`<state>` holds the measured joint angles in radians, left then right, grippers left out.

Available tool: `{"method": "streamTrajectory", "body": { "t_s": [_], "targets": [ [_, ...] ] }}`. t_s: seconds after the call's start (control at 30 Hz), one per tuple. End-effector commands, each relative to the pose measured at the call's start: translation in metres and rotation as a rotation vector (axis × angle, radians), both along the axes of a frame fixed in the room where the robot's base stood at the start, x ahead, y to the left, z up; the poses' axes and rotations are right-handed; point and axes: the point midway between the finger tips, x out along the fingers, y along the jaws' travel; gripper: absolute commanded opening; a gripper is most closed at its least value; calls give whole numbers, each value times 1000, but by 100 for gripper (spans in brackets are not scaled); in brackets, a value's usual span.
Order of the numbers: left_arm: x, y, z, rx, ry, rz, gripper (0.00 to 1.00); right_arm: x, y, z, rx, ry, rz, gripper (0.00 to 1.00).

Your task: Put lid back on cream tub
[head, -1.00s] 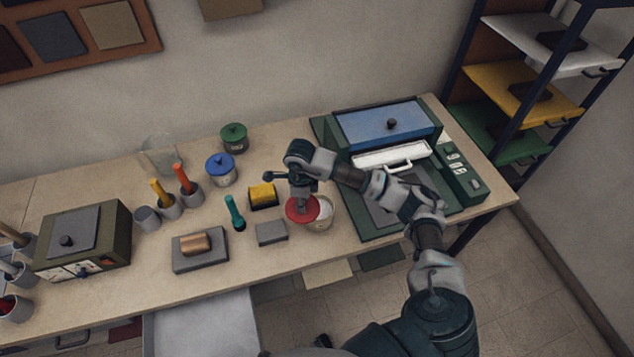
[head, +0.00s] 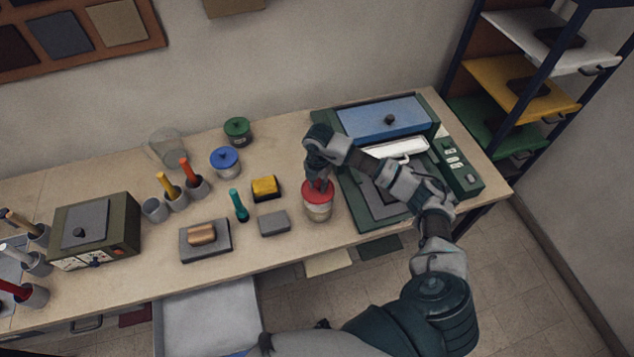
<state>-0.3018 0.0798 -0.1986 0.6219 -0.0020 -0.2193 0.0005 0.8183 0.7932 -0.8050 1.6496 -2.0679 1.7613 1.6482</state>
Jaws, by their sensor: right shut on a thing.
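The cream tub (head: 318,213) stands upright on the table, left of the green press. The red lid (head: 314,197) is over its mouth and covers the opening from this view. I cannot tell whether the lid is fully seated or just above the rim. My right gripper (head: 319,184) points down from above and is shut on the lid's top; its fingers partly hide the lid. My left gripper is not in view.
The green press (head: 352,212) with a blue top is close on the right. A grey block (head: 273,223), a yellow-topped block (head: 265,188) and a teal-handled tool (head: 238,205) lie to the left. Blue-lidded (head: 225,162) and green-lidded (head: 238,131) tubs stand behind.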

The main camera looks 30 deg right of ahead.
Motion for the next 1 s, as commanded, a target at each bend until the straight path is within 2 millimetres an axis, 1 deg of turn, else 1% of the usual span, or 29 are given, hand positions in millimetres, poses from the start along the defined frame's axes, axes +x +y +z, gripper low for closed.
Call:
{"method": "streamTrajectory", "body": {
  "t_s": [0.03, 0.33, 0.5, 0.63, 1.0],
  "targets": [
    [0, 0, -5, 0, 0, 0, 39, 0, 0, -6, -1, 1, 0, 0],
    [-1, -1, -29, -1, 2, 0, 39, 0, 0, -38, 0, 2, 1, 0],
    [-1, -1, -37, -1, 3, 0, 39, 0, 1, -51, -1, 2, 2, 0],
    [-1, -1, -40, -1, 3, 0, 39, 0, 2, -55, -2, 1, 2, 0],
    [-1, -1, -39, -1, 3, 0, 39, 0, 0, -56, 0, 0, 3, 0]
  ]
}}
